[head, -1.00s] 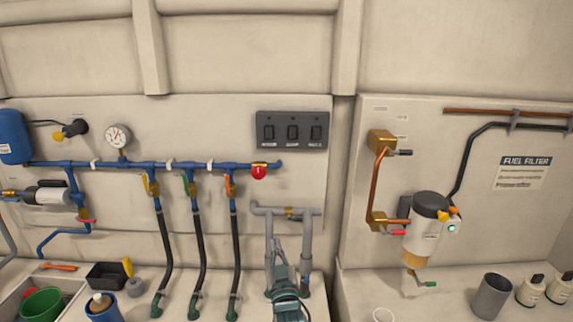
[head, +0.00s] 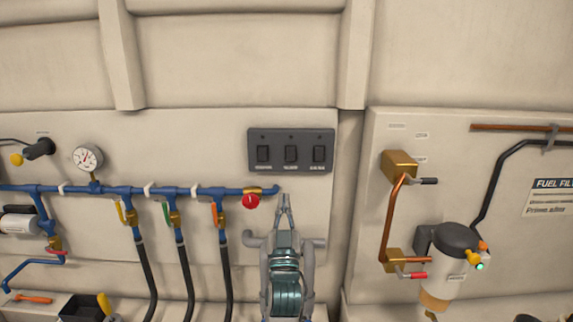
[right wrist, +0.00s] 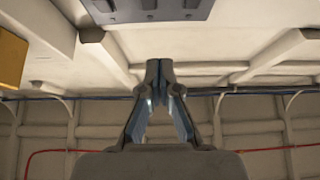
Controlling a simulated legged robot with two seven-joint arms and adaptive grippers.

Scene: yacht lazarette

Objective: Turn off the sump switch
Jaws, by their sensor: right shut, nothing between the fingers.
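A dark grey switch panel (head: 291,137) is fixed to the wall at upper centre in the head view. It has three black rocker switches: left (head: 263,154), middle (head: 291,154) and right (head: 319,154). The small labels under them are too blurred to read surely, so I cannot tell which is the sump switch or how each is set. My right gripper (head: 285,198) is shut and empty, pointing up, a little below the panel and apart from it. In the right wrist view its fingertips (right wrist: 160,66) meet below the panel's edge (right wrist: 150,13). My left gripper is not in view.
A blue pipe (head: 105,189) with a red round knob (head: 251,201) ends just left of my right gripper. A brass fitting with copper pipe (head: 386,210) and a fuel filter (head: 452,240) are at right. Bare wall surrounds the panel.

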